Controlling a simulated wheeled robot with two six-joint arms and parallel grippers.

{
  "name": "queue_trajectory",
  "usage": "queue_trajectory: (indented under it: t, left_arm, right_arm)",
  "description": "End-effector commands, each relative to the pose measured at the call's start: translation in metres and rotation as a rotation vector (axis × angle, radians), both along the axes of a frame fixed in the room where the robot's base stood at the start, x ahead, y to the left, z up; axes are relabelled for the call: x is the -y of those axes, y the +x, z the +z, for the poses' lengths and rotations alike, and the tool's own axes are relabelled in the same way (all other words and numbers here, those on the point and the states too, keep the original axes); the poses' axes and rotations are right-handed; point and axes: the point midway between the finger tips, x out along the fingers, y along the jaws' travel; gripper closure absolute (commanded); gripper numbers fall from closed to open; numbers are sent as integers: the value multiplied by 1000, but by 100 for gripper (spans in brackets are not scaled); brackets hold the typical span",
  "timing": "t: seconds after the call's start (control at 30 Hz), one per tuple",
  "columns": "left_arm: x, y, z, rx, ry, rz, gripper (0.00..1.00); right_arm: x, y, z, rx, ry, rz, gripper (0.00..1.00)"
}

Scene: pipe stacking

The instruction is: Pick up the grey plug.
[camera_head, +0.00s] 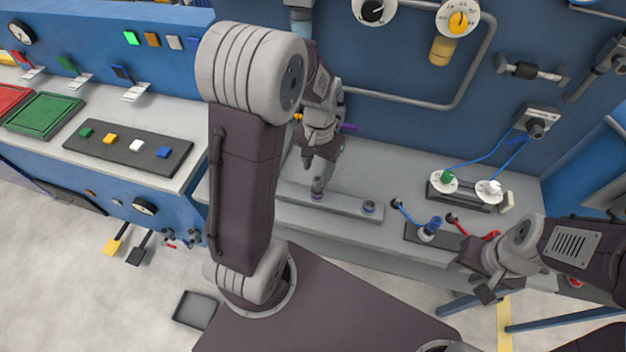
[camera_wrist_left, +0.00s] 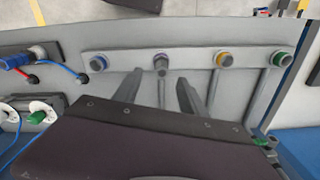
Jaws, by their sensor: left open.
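A small grey plug (camera_head: 317,186) stands upright on the long grey bar (camera_head: 345,205) on the bench, with a purple ring around it. It also shows in the left wrist view (camera_wrist_left: 161,63), in the second place from the left on the bar. My left gripper (camera_head: 318,165) is just above and behind it in the head view, pointing down. In the left wrist view, its open fingers (camera_wrist_left: 160,82) lie to either side of the plug's line, with nothing between them. My right gripper (camera_head: 485,293) hangs at the bench's front edge on the right; its jaws are unclear.
The bar also has blue (camera_wrist_left: 98,63), yellow (camera_wrist_left: 223,60) and green (camera_wrist_left: 281,58) ringed sockets. A dark block with a blue plug (camera_head: 432,224) and cables stands to the right. Behind it are two round sockets (camera_head: 444,181) with green and white plugs. A blue wall is behind.

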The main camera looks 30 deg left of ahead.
Motion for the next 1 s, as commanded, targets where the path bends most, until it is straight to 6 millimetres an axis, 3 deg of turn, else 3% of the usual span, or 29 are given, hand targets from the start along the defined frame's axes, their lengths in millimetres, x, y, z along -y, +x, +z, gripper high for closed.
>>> queue_trajectory:
  t: [0.1,0.37,0.6,0.87,1.0]
  left_arm:
    - [0,-1,-22,-5,-1,0,51]
    - [0,0,-38,-3,0,0,51]
    - [0,2,-78,-4,-1,0,51]
    - [0,2,-82,0,0,-1,51]
    - [0,2,-81,0,0,0,90]
  right_arm:
    - [0,0,-2,0,0,0,64]
    - [0,0,-2,0,0,0,64]
    - [0,0,-3,0,0,0,64]
    - [0,0,-3,0,0,0,64]
    - [0,0,-3,0,0,0,64]
